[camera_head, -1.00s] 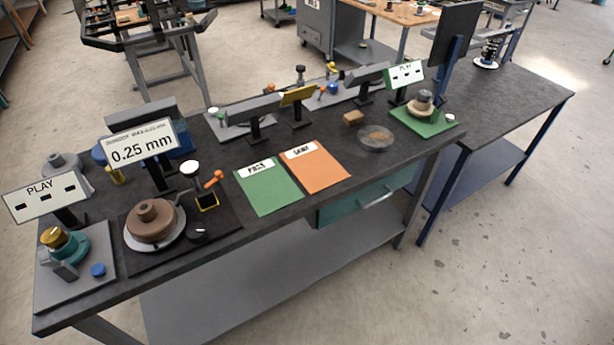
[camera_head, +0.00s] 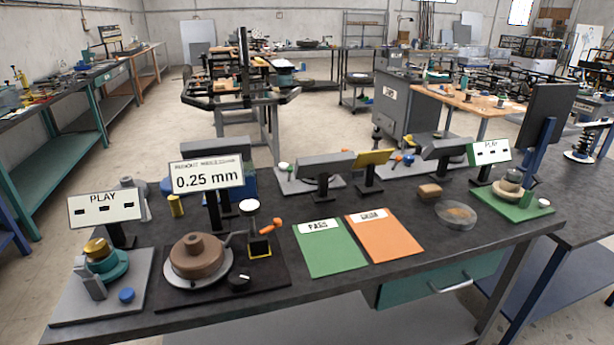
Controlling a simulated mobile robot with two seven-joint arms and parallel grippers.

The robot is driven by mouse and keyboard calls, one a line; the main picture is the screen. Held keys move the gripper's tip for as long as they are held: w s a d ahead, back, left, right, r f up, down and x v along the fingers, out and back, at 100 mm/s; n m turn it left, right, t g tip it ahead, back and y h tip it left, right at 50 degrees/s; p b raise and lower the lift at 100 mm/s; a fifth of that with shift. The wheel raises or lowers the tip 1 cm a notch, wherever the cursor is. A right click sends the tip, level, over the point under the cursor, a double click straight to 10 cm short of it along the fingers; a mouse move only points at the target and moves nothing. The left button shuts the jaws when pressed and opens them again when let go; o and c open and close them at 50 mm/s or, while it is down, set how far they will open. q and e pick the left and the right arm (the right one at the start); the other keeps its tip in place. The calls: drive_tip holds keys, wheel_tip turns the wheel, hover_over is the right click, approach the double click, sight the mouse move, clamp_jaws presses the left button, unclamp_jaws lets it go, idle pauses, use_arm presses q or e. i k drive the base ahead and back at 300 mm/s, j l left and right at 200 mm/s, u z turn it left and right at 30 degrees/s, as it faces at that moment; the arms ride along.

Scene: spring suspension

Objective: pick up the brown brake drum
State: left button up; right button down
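The brown brake drum (camera_head: 197,257) sits on a round light-grey plate (camera_head: 226,268) on a dark mat at the left part of the bench. It has a wide body and a narrower raised hub. A display reading 0.25 mm (camera_head: 207,177) stands behind it. Neither of my grippers shows in the head view.
Left of the drum is a grey fixture plate (camera_head: 133,303) with a teal and gold part and a blue knob. Right of it are an orange-tipped lever (camera_head: 270,226), a green sheet (camera_head: 332,255) and an orange sheet (camera_head: 384,241). The bench front is clear.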

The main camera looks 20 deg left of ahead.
sight(198, 256)
drive_tip(key=u, duration=1.25)
